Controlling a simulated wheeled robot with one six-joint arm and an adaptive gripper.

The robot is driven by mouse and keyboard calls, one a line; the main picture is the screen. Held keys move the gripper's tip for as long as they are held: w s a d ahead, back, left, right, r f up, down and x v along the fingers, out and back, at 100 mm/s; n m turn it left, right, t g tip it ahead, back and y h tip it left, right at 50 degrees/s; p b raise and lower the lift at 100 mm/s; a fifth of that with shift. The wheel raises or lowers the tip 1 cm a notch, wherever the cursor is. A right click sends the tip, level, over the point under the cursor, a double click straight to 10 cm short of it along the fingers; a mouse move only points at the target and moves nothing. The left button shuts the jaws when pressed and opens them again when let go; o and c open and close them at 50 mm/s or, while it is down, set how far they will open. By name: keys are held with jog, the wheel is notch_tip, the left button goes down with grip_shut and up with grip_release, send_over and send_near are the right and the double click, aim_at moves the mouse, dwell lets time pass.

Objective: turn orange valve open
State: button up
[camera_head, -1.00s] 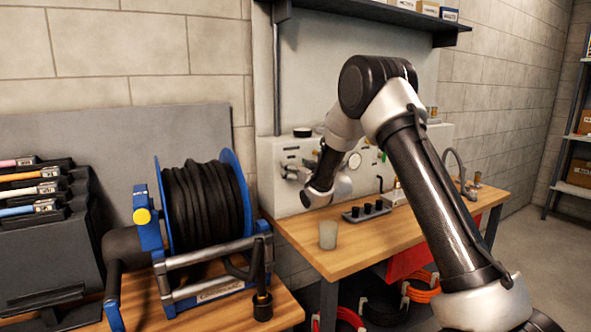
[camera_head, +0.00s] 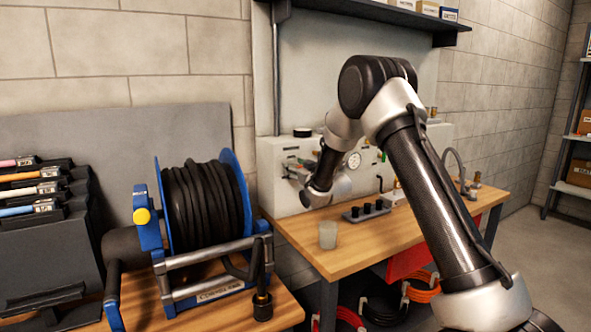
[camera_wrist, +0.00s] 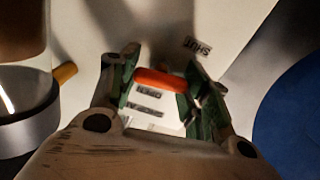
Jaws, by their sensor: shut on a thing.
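The orange valve handle (camera_wrist: 160,79) lies between the green-padded fingertips of my gripper (camera_wrist: 165,88) in the wrist view. The jaws are closed on it, one finger at each end. The handle runs nearly level across the picture, just above a label reading OPEN (camera_wrist: 148,91). A SHUT label (camera_wrist: 197,47) is on the panel up and to the right of it. In the head view my gripper (camera_head: 297,174) is at the left part of the pale panel box (camera_head: 278,152); the handle is hidden there.
A round gauge (camera_head: 354,160) sits on the panel beside my wrist. A small cup (camera_head: 328,235) and a dark rack with black knobs (camera_head: 366,213) stand on the wooden bench (camera_head: 300,238). A blue hose reel (camera_head: 205,205) stands at the front left.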

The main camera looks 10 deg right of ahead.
jog(key=n, duration=0.4)
jog(key=shift+a, duration=0.1)
jog(key=n, duration=0.4)
jog(key=shift+s+f+n, duration=0.1)
jog(key=shift+f+n, duration=0.05)
jog(key=shift+n, duration=0.25)
jog(key=n, duration=0.4)
jog(key=shift+a+f, duration=0.1)
jog(key=shift+f+n, duration=0.1)
jog(key=shift+n, duration=1.7)
jog(key=o, duration=1)
jog(key=shift+o, duration=0.2)
jog(key=shift+s, duration=0.1)
jog(key=v, duration=1.2)
